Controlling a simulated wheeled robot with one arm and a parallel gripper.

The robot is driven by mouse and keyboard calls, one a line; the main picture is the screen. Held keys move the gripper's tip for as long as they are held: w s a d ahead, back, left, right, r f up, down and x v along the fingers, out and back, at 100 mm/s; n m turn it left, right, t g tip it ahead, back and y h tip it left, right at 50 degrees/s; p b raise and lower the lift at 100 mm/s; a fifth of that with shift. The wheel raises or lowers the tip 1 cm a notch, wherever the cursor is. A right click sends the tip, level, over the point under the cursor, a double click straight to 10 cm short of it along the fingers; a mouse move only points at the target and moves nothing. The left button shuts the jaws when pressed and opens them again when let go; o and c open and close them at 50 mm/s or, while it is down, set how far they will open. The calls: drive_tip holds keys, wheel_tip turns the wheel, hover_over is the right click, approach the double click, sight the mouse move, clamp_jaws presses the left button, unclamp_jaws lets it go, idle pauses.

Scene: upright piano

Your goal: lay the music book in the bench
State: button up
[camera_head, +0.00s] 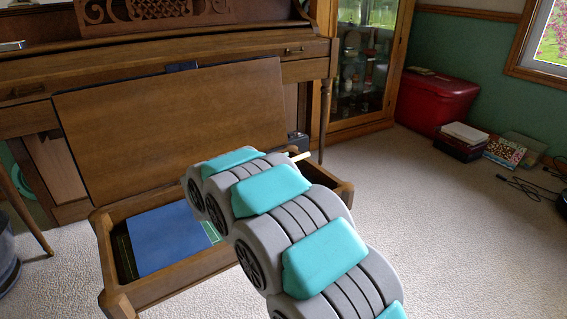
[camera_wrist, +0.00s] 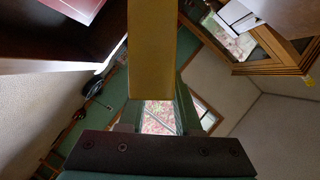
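The bench (camera_head: 181,294) stands in front of the piano with its lid (camera_head: 185,120) raised, leaning back. Inside its open box lies a flat blue book or folder (camera_head: 168,240), with green edges showing under or beside it. I cannot tell whether this is the music book. My grey and teal arm crosses the bench's right side and hides part of it. My gripper is hidden behind the arm in the head view; a small pale stick-like piece (camera_head: 298,157) pokes out there. In the wrist view a yellow-ochre slab (camera_wrist: 152,45) extends above the gripper's dark mount; whether it is held is unclear.
The piano (camera_head: 150,52) is close behind the lid. A glass cabinet (camera_head: 362,65) and a red chest (camera_head: 436,103) stand to the right, with books (camera_head: 465,133) and cables on the floor. The carpet at right is open.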

drive_tip(key=o, duration=0.3)
drive_tip(key=shift+o, duration=0.2)
drive_tip(key=v, duration=0.7)
drive_tip(key=shift+s+a+p, duration=0.2)
drive_tip(key=shift+s+p, duration=0.15)
drive_tip(key=shift+p, duration=0.05)
drive_tip(key=w+a+r+n+t+y+p, duration=0.1)
drive_tip(key=w+r+n+t+y+p, duration=0.1)
drive_tip(key=w+r+n+y, duration=0.35)
drive_tip(key=s+r+n+g+y+p, duration=0.3)
drive_tip(key=s+r+n+y, duration=0.3)
drive_tip(key=s+y, duration=0.15)
drive_tip(key=s+d+f+n+g+h+p, duration=0.1)
drive_tip(key=s+d+g, duration=0.3)
drive_tip(key=s+d, duration=0.4)
drive_tip(key=s+d+f+n+g+h+p, duration=0.1)
drive_tip(key=s+d, duration=0.8)
drive_tip(key=s, duration=1.2)
drive_tip(key=s+d+f+n+g+h+p, duration=0.2)
drive_tip(key=s+d+f+n+g, duration=0.2)
drive_tip(key=s, duration=1.1)
drive_tip(key=d+f+g, duration=0.2)
drive_tip(key=d+g, duration=0.2)
drive_tip(key=d, duration=0.1)
drive_tip(key=shift+d+g+h, duration=0.15)
drive_tip(key=shift+g+h, duration=0.25)
